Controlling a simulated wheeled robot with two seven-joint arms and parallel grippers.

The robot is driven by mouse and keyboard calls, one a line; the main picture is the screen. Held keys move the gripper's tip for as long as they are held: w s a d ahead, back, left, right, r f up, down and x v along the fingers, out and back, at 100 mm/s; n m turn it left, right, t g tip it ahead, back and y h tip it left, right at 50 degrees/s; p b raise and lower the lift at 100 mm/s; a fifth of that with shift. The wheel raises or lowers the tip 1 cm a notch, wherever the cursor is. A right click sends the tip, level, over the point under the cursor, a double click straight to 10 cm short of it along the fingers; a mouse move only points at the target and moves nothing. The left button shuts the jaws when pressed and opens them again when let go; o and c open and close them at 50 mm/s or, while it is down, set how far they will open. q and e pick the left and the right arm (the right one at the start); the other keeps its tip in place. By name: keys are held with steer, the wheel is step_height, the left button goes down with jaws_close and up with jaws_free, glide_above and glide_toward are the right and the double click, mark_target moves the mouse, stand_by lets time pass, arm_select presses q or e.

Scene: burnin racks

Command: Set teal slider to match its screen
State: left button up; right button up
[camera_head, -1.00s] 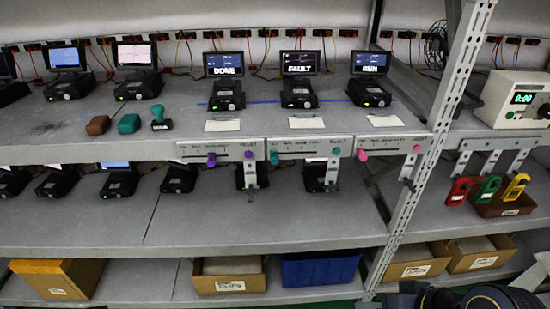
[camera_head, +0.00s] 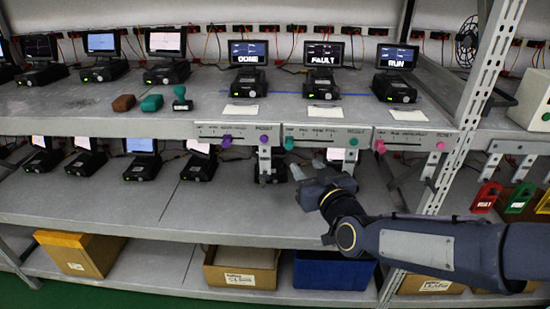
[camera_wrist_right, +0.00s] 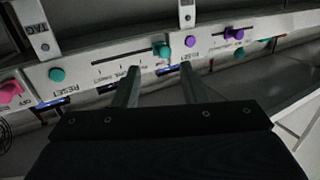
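The teal slider knob (camera_head: 289,143) sits at the left end of its slot on the middle label strip (camera_head: 318,136). A teal reset button (camera_head: 352,141) is at the strip's right end. The screen above this strip (camera_head: 324,53) reads FAULT. My right gripper (camera_head: 305,168) is in front of the shelf edge, just below the strip. In the right wrist view the strip appears turned over; my right gripper's fingers (camera_wrist_right: 158,70) are apart with nothing between them, and the teal knob (camera_wrist_right: 162,49) shows just beyond the tips. My left gripper is not in view.
A purple slider knob (camera_head: 227,141) is on the strip to the left and a pink one (camera_head: 380,146) on the strip to the right. Metal brackets (camera_head: 265,165) hang below the strips. A perforated upright post (camera_head: 478,105) stands right of them.

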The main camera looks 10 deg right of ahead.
mark_target(290, 147)
steer(key=shift+t, duration=0.4)
steer(key=w, duration=0.3)
steer(key=w+a, duration=0.1)
steer(key=w, duration=0.1)
steer(key=w+p, duration=0.1)
steer(key=w, duration=0.2)
steer(key=shift+w+a+r, duration=0.2)
steer(key=shift+w+a, duration=0.15)
steer(key=shift+a, duration=0.05)
jaws_close()
